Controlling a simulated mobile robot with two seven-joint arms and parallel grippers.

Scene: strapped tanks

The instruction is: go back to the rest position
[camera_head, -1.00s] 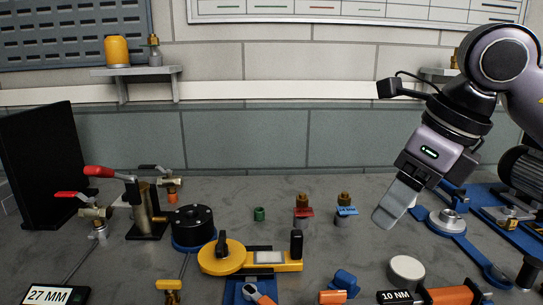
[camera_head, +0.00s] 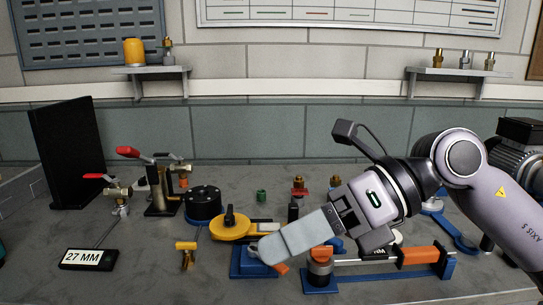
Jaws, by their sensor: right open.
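My right arm comes in from the right, and its gripper (camera_head: 268,249) reaches left and down over the front of the bench. Its grey fingers are seen side on, overlapping each other, and hold nothing that I can see. The fingertips lie in front of the blue stand (camera_head: 243,265) below the yellow tool (camera_head: 232,228); I cannot tell whether they touch anything. The hand hides part of the items behind it. My left gripper is not in view.
Valves with red handles (camera_head: 93,176) stand at the left, near a black panel (camera_head: 68,150) and a 27 MM display (camera_head: 88,258). A black round block (camera_head: 203,204) is mid-bench. An orange-handled tool (camera_head: 415,255) lies below my right arm.

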